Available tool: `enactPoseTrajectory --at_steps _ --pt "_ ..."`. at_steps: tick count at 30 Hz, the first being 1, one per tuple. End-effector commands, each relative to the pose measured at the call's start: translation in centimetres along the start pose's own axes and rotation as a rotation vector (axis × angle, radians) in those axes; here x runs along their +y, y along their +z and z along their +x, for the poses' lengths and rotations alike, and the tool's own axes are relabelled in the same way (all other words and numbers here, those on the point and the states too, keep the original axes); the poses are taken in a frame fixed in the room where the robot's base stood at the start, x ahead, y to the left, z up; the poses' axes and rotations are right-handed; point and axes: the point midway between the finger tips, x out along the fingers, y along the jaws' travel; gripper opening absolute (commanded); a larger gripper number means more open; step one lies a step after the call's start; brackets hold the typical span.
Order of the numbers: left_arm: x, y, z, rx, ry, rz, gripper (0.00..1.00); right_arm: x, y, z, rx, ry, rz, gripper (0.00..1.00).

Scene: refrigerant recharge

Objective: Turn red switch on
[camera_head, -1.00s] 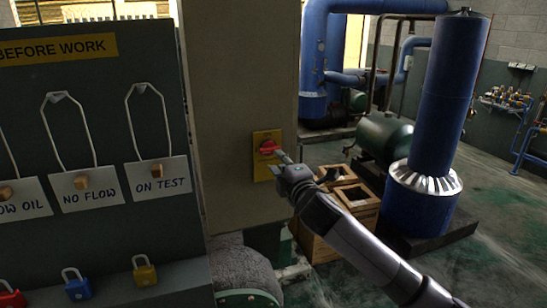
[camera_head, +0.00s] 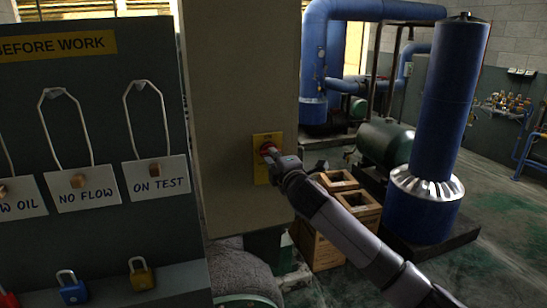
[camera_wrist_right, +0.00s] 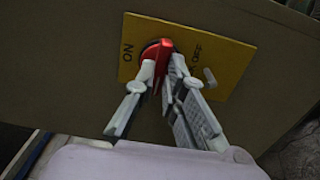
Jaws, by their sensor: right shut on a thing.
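The red switch (camera_head: 265,147) sits on a yellow plate (camera_head: 261,175) on the side of a beige cabinet (camera_head: 235,90). My right gripper (camera_head: 272,156) reaches it from the lower right and hides part of it. In the right wrist view, the red switch (camera_wrist_right: 158,47) stands out from the yellow plate (camera_wrist_right: 229,58), which is marked ON on the left and OFF on the right. There, the fingers of my right gripper (camera_wrist_right: 164,75) are closed on the red switch's handle, one on each side. Its exact setting is hard to tell. My left gripper is not in view.
A dark board with hanging tags (camera_head: 156,175) and several padlocks (camera_head: 141,275) stands to the left. Open wooden crates (camera_head: 318,245) stand on the floor below my right arm. A blue column (camera_head: 440,140) and a green tank (camera_head: 385,145) are further right.

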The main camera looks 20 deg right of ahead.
Motion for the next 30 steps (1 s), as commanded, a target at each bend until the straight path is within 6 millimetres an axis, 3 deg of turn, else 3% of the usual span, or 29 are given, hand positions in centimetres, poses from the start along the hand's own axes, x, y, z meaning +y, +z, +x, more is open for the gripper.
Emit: enactPoseTrajectory --at_steps 7,15,24,30 --pt "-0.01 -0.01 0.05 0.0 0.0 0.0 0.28 -0.19 -0.05 -0.01 0.0 -0.003 0.018 0.0" --pt "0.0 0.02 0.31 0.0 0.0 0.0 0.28 -0.23 -0.1 -0.01 0.0 -0.004 0.381 0.0" --pt "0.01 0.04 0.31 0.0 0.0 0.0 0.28 -0.27 -0.08 -0.01 0.0 -0.005 0.415 0.0" --pt "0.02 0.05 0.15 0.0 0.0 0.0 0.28 -0.35 -0.21 -0.02 0.0 -0.007 0.718 0.0"
